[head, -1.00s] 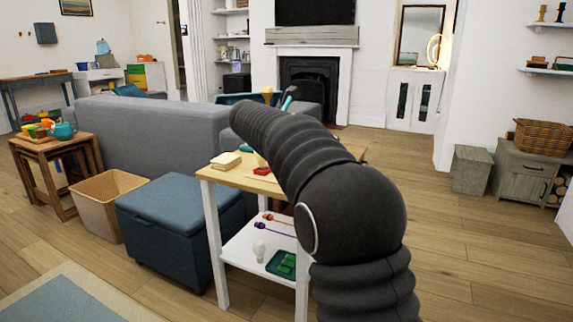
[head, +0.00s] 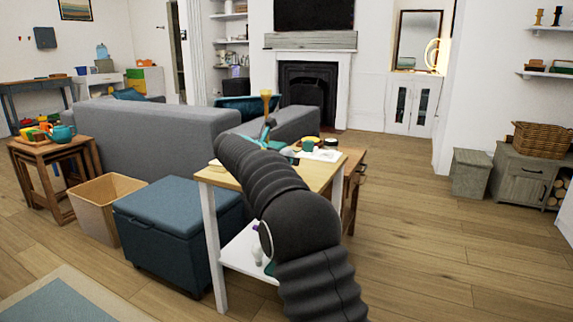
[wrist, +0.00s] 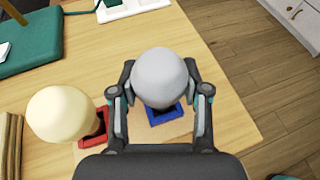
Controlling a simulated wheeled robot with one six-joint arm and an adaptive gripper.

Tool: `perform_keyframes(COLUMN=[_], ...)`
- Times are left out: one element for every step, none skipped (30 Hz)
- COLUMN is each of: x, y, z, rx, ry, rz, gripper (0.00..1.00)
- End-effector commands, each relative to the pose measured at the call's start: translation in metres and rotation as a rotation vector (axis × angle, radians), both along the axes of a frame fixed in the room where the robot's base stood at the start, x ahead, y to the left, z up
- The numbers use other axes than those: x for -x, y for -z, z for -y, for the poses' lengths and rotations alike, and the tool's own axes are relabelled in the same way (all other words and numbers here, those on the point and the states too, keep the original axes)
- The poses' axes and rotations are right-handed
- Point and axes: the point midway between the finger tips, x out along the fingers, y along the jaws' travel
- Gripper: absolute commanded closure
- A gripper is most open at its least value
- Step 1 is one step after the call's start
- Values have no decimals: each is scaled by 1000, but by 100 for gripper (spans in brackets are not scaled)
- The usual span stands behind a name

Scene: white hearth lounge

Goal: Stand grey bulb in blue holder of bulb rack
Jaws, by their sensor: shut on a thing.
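The grey bulb (wrist: 160,78) is between the two fingers of my gripper (wrist: 161,92) in the wrist view, and the fingers are shut on it. The blue holder (wrist: 168,117) shows partly from under the bulb, on the pale wood bulb rack (wrist: 176,132). I cannot tell whether the bulb's base is inside the holder or just above it. A cream bulb (wrist: 60,113) stands at the red holder (wrist: 95,140) to the left. In the head view my arm hides the rack and most of the gripper.
The rack is on a light wood table (head: 225,179) with a lower white shelf. A dark green object (wrist: 30,45), a white tray (wrist: 130,8) and a stack of wooden slats (wrist: 10,140) lie on the tabletop. A blue storage box (head: 180,225) stands left of the table. Floor to the right is clear.

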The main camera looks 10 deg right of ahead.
Motion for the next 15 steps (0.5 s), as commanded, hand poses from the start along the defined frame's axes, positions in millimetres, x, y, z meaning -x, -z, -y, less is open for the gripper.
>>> perform_keyframes(x=[0, 0, 0, 0, 0, 0, 0, 0, 0, 0, 0, 0, 0, 0, 0], y=[4, 5, 4, 4, 4, 4, 4, 4, 4, 5, 6, 6, 6, 6, 6], z=[0, 0, 0, 0, 0, 0, 0, 0, 0, 0, 0, 0, 0, 0, 0], rx=[-1, -1, -1, -1, -1, -1, -1, -1, -1, -1, -1, -1, -1, -1, -1], ry=[0, 0, 1, 0, 0, 0, 0, 0, -1, 0, 0, -1, -1, -1, -1], rz=[1, 1, 1, 2, 2, 2, 2, 2, 1, 1, 1, 1, 1, 1, 1], gripper=[88, 88, 88, 88, 88, 88, 88, 88, 88, 88, 88, 51, 44, 36, 29])
